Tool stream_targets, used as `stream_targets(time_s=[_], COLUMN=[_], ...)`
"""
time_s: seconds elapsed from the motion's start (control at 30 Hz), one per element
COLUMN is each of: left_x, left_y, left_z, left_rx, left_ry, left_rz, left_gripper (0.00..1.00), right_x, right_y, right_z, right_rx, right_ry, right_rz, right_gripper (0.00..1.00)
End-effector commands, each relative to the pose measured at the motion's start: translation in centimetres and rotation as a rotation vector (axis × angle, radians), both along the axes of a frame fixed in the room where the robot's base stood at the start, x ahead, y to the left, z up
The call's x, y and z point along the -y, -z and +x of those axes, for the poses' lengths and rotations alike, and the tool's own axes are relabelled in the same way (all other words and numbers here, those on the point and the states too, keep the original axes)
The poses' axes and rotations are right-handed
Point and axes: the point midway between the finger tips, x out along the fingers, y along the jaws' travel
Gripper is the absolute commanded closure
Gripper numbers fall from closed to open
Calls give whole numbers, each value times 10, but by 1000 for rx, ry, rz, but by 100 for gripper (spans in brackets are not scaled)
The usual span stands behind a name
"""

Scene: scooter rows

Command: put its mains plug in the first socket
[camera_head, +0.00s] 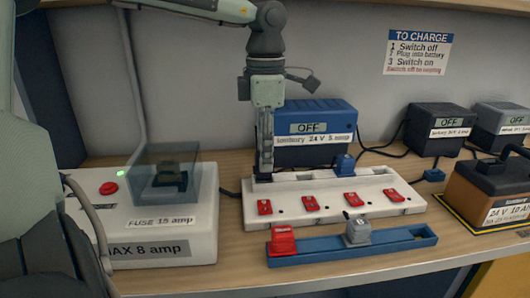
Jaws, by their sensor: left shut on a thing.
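My left gripper (264,172) points straight down at the left end of the white socket strip (335,212), by the first socket. It is shut on a small dark thing, apparently the mains plug, mostly hidden by the fingers. I cannot tell whether the plug is seated or just above the strip. The strip has several red switches; the first one (264,207) is just in front of the gripper. A blue charger (316,150) marked OFF, 24 V 5 amp stands right behind the strip. My right gripper is not in view.
A blue tray (318,240) in front holds a red connector (282,240) and a grey one (357,232). A white fuse box (180,228) with a clear cover stands left.

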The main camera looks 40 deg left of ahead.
Motion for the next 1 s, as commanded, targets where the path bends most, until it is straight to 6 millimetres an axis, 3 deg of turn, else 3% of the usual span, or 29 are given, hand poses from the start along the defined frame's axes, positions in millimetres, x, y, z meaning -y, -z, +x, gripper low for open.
stream_targets(time_s=[0.97, 1.0], left_x=[0, 0], left_y=[20, 19], left_z=[0, 0], left_rx=[0, 0], left_ry=[0, 0], left_rz=[0, 0], left_gripper=[100, 74], right_x=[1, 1], right_y=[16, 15], right_z=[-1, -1], right_rx=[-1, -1], right_ry=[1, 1], right_rz=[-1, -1], right_gripper=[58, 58])
